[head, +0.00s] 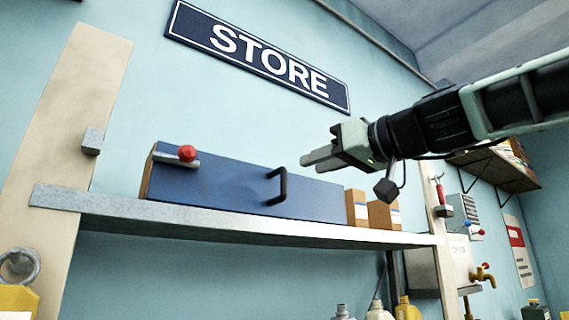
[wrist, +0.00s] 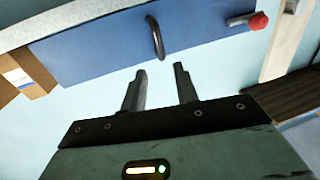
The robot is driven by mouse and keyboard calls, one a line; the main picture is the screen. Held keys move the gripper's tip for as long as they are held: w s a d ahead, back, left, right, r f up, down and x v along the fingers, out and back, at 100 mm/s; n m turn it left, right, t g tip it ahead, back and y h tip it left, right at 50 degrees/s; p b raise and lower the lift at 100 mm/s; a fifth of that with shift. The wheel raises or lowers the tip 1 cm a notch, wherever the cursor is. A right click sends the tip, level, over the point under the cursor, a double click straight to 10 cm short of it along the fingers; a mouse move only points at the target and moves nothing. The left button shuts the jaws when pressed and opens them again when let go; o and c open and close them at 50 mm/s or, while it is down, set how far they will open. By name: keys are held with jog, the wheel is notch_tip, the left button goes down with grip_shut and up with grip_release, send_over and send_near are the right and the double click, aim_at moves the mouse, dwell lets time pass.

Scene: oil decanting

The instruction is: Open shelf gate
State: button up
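The shelf gate is a blue panel (head: 225,187) standing upright along the shelf. It has a black handle (head: 283,186) right of its middle. A grey bolt (head: 170,158) with a red knob (head: 187,153) sits at its upper left. A grey catch block (head: 92,141) is on the left post, with a gap between it and the bolt. My gripper (head: 308,161) is above and right of the handle. In the wrist view, where the scene appears upside down, my gripper (wrist: 158,77) is open and empty. Its fingers point toward the handle (wrist: 156,38) without touching it.
The grey shelf (head: 240,229) runs below the gate between two pale posts (head: 85,110). Cardboard boxes (head: 383,214) stand at the gate's right end. Bottles (head: 378,311) stand below the shelf. The wall under the STORE sign (head: 258,55) is clear.

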aim_at(286, 173)
jog(key=p+x, duration=0.3)
jog(key=x, duration=0.6)
jog(key=shift+a, duration=0.1)
jog(key=shift+c, duration=0.3)
grip_shut()
